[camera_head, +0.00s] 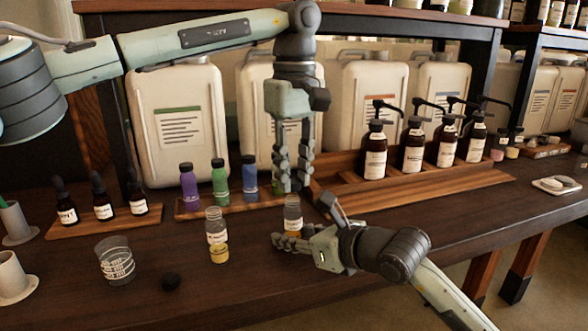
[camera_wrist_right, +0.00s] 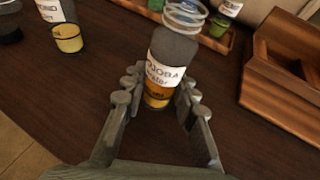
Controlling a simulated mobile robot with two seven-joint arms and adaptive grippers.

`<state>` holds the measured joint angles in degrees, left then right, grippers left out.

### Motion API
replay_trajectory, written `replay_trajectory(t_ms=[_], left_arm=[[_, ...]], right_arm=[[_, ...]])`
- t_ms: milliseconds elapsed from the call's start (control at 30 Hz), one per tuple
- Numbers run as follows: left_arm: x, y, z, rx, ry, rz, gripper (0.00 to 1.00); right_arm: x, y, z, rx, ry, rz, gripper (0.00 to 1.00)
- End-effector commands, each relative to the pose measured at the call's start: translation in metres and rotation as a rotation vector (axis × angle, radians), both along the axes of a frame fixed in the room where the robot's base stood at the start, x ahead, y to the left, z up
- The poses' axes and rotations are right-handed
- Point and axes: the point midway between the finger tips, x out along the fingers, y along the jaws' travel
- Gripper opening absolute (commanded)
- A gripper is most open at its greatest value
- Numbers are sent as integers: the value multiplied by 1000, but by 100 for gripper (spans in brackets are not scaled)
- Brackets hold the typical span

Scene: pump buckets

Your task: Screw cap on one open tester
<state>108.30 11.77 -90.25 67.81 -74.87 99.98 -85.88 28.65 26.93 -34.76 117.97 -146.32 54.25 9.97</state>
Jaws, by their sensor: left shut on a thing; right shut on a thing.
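An open clear tester bottle (camera_head: 292,212) with a white label and amber liquid stands upright on the table. My right gripper (camera_head: 286,241) is shut around its lower part. In the right wrist view this tester (camera_wrist_right: 172,60) is between the fingers (camera_wrist_right: 150,95), its threaded neck uncapped. My left gripper (camera_head: 292,178) points down just above that tester, shut on a small dark thing that looks like a cap, mostly hidden by the fingers. A second open tester (camera_head: 217,238) stands to the left.
Purple (camera_head: 188,187), green (camera_head: 219,183) and blue (camera_head: 249,178) bottles stand in a low wooden rack behind the testers. A wooden stand (camera_head: 440,188) with pump bottles is to the right. A glass beaker (camera_head: 115,262) and dropper bottles (camera_head: 103,200) are at left.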

Motion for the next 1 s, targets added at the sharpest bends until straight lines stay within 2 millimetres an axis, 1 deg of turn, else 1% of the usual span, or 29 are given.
replay_trajectory(t_ms=[100,267,767,1000], left_arm=[[0,0,-8,0,1,0,16],[0,0,-15,-1,0,0,16],[0,0,-15,-1,0,0,16],[0,0,-19,-1,1,0,16]], right_arm=[[0,0,0,0,0,0,0],[0,0,0,0,0,0,0],[0,0,0,0,0,0,0],[0,0,0,0,0,0,0]])
